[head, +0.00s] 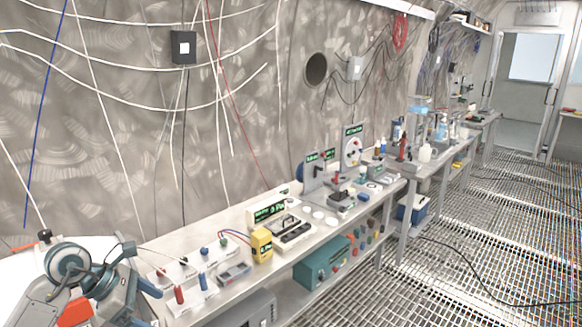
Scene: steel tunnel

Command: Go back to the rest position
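A grey and blue jointed arm (88,275) with an orange part (75,312) fills the lower left corner of the head view. It looks like my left arm, folded close in front of the pale bench end. I cannot clearly make out its gripper fingers or whether they are apart. Nothing is seen held there. My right arm and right gripper are not in view.
A long workbench (205,300) runs along the rock wall. It carries red and blue posts (179,294), a yellow meter (262,245) and a display box (268,212). A teal box (322,262) sits below. The grated floor (450,245) at right is mostly open, with black cables (487,277) across it.

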